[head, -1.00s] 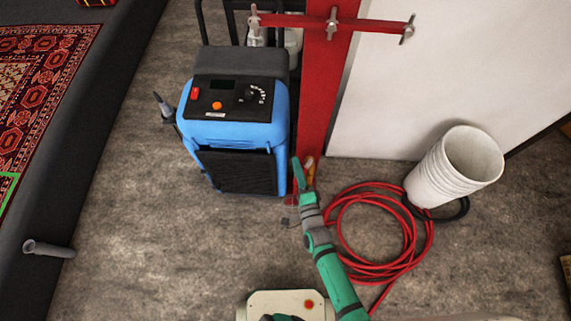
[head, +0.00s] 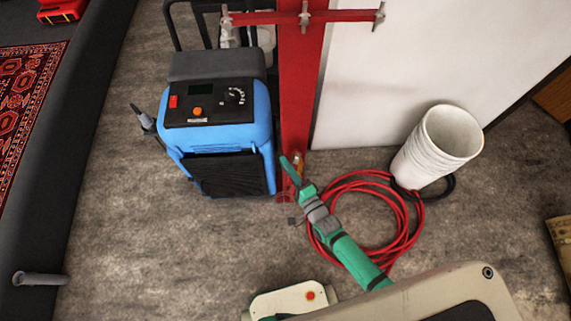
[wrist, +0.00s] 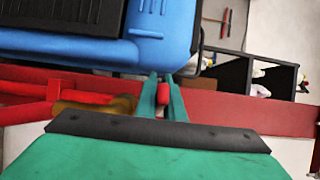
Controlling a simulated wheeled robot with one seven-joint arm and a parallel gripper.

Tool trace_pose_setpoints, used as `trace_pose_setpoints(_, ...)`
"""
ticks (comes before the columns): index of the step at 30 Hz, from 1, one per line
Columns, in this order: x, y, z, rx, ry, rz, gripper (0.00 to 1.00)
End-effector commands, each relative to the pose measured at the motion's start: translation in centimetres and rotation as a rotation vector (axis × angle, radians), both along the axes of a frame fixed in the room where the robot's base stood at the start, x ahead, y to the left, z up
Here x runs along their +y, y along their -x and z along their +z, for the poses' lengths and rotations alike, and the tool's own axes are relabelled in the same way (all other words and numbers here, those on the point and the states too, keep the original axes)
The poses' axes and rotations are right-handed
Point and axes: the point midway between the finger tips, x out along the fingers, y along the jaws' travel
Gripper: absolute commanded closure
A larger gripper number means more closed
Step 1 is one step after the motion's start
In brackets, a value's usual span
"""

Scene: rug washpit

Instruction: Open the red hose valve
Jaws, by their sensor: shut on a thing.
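My gripper (wrist: 163,100) has its two green fingers on either side of the red valve handle (wrist: 163,93) in the wrist view and is shut on it. The brass valve body (wrist: 105,106) is beside the fingers, on the left, and joins red piping. In the head view the brass part (head: 298,160) shows small at the foot of the red post, close by my gripper (head: 289,168). The handle's turn angle is hard to tell, as the fingers and wrist hide part of it.
A blue machine (head: 220,135) stands just left of the red post (head: 301,90). A coiled red hose (head: 414,225) lies on the floor to the right. White stacked buckets (head: 435,150) stand behind it by a white panel (head: 400,70).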

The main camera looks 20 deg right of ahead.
Motion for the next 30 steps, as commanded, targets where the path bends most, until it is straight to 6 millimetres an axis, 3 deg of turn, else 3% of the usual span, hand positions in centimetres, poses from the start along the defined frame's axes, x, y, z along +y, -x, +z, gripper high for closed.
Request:
trace_pose_setpoints(2,-0.7,-0.1,0.1,-0.003,0.002,-0.011,1.0)
trace_pose_setpoints(3,-0.7,-0.1,0.1,-0.003,0.002,-0.011,0.87)
trace_pose_setpoints(5,-0.6,-0.1,0.1,-0.002,0.003,-0.009,0.73)
trace_pose_setpoints(17,-0.3,0.5,0.0,0.0,0.002,-0.002,0.73)
trace_pose_setpoints(30,-2.3,7.7,0.0,0.001,0.002,-0.005,0.73)
